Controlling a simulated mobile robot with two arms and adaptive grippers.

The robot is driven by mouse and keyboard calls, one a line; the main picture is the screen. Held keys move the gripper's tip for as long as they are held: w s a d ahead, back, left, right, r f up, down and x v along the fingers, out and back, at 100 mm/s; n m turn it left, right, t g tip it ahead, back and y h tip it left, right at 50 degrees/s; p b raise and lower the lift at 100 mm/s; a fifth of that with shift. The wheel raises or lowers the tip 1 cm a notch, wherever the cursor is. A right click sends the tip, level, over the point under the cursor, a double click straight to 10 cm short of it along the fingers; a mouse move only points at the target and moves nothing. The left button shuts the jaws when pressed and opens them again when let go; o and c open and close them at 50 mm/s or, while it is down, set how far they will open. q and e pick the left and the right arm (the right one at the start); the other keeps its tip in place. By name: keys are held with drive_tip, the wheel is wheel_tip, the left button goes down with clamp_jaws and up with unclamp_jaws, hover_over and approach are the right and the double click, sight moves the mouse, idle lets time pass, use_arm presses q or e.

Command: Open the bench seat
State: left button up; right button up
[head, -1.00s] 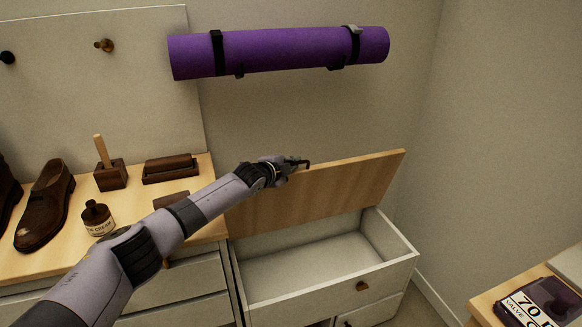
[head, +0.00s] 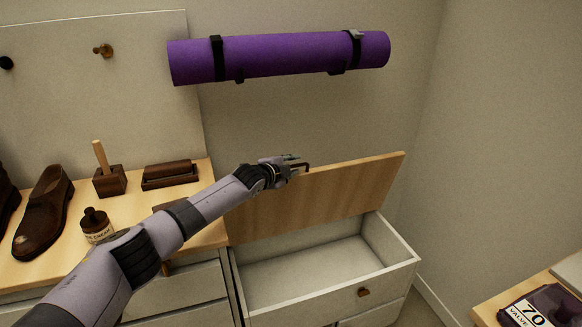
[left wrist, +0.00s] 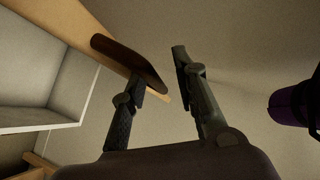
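The bench seat lid (head: 320,195) is a light wooden panel, raised steeply above the white bench box (head: 345,290). The box's empty inside shows. My left gripper (head: 301,164) is at the lid's upper left edge in the head view. In the left wrist view, the fingers of my left gripper (left wrist: 160,75) are apart with a gap between them, and nothing is held there. The lid (left wrist: 85,40) shows behind the left finger; whether they touch I cannot tell. My right gripper is not in view.
A purple rolled mat (head: 280,57) hangs on the wall above the lid. A corner surface with a dark labelled item (head: 540,308) is at lower right.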

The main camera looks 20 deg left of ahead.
use_arm(q)
drive_tip(key=shift+f, duration=0.15)
drive_tip(key=shift+s+a, duration=0.1)
drive_tip(key=shift+s, duration=0.05)
drive_tip(key=shift+s, duration=0.2)
drive_tip(key=v, duration=1.1)
drive_tip(key=shift+r, duration=0.25)
drive_tip(key=shift+s, duration=0.1)
